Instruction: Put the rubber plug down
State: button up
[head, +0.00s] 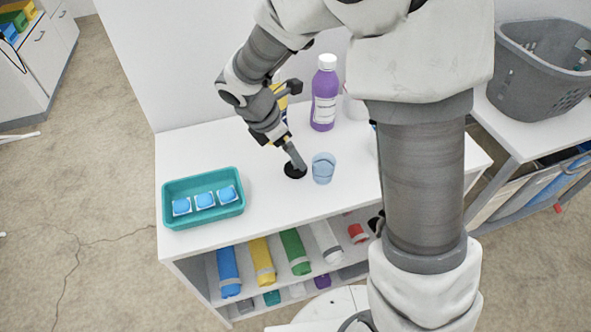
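The rubber plug (295,172) is a small black round piece at the white table top, just left of a clear blue cup (323,168). My gripper (297,161) points down with its fingertips at the plug's middle. The fingers look close together and overlap from this side, so any gap between them is hidden. The plug's underside is hidden too, and I cannot tell whether it rests on the table or is held just above it.
A teal tray (204,221) with several blue-and-white pieces stands at the left of the table (262,205). A purple bottle (323,100) stands behind the cup. A grey basket (535,85) is at far right. The table between tray and plug is clear.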

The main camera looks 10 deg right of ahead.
jog(key=b+x, duration=0.2)
jog(key=x, duration=0.3)
jog(key=shift+f, duration=0.45)
jog(key=c, duration=1.5)
notch_tip(320, 180, up, 28)
jog(key=p, duration=0.8)
jog(key=d+f+m+g+y+p, duration=0.1)
jog(key=d+f+m+g, duration=0.1)
jog(key=f+m, duration=0.4)
jog(key=d+f+m+g+y+p, duration=0.1)
jog(key=d+f+m+g, duration=0.1)
jog(key=f+m, duration=0.4)
jog(key=d+f+m+g+y+p, duration=0.1)
jog(key=d+f+m+g, duration=0.1)
jog(key=f+m, duration=0.4)
jog(key=shift+s+d+f+m+g+p, duration=0.1)
jog(key=shift+s+d+m+g+p, duration=0.2)
jog(key=shift+m, duration=0.6)
jog(key=shift+s+d+f+m+p, duration=0.1)
jog(key=shift+d+m, duration=0.35)
jog(key=shift+m, duration=0.45)
jog(key=shift+s+d+f+m+y, duration=0.2)
jog(key=shift+f+m+y, duration=0.35)
jog(key=shift+m, duration=0.25)
